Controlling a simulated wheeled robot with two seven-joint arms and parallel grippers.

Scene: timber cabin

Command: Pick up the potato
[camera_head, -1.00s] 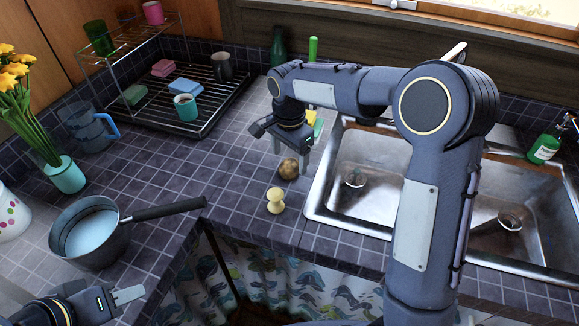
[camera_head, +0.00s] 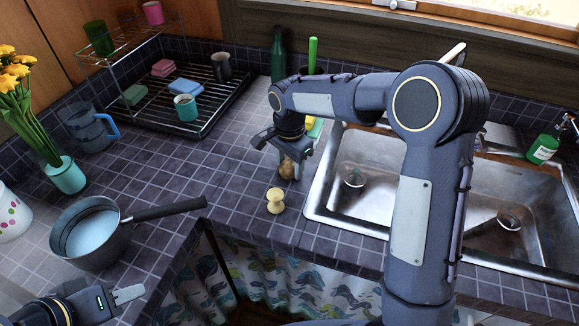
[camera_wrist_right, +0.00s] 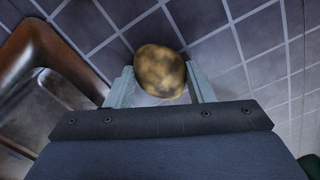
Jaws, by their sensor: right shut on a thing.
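The potato (camera_head: 286,167) is small, round and brown, and is at the counter near the sink's left edge. My right gripper (camera_head: 289,170) is shut on it, with a finger on either side. In the right wrist view the mottled potato (camera_wrist_right: 160,71) sits between the two fingers of the right gripper (camera_wrist_right: 160,88). I cannot tell whether the potato still touches the tiles. My left gripper (camera_head: 128,294) is at the lower left, near the counter's front edge. Only part of it shows, and its jaw opening is unclear.
A pale yellow spool-shaped item (camera_head: 275,201) stands just in front of the potato. The double sink (camera_head: 318,205) is close on the right. A pot (camera_head: 72,255) with a long handle stands left, a dish rack (camera_head: 205,125) behind. Tiles between them are clear.

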